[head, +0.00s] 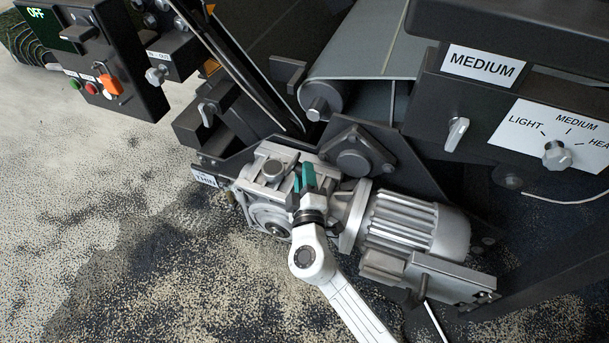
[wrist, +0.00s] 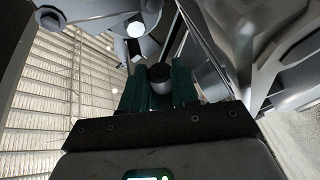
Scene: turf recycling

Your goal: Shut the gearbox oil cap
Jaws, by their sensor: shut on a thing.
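The gearbox (head: 262,205) is a grey metal housing joined to a finned motor (head: 413,224). My gripper (head: 305,178) has teal fingers and reaches over the gearbox at its side facing the motor. In the wrist view, my gripper's two teal fingers (wrist: 160,88) are closed on either side of a small dark round cap (wrist: 160,72) with a paler body, which looks like the oil cap. In the head view the fingers hide this cap, so I cannot tell how it sits on the gearbox.
A dark plate with a bearing (head: 352,160) and a belt roller (head: 328,94) stand close behind my gripper. A MEDIUM selector panel (head: 556,138) is at the right. A control box (head: 97,60) reading OFF is at upper left. The granule-covered floor is open at left.

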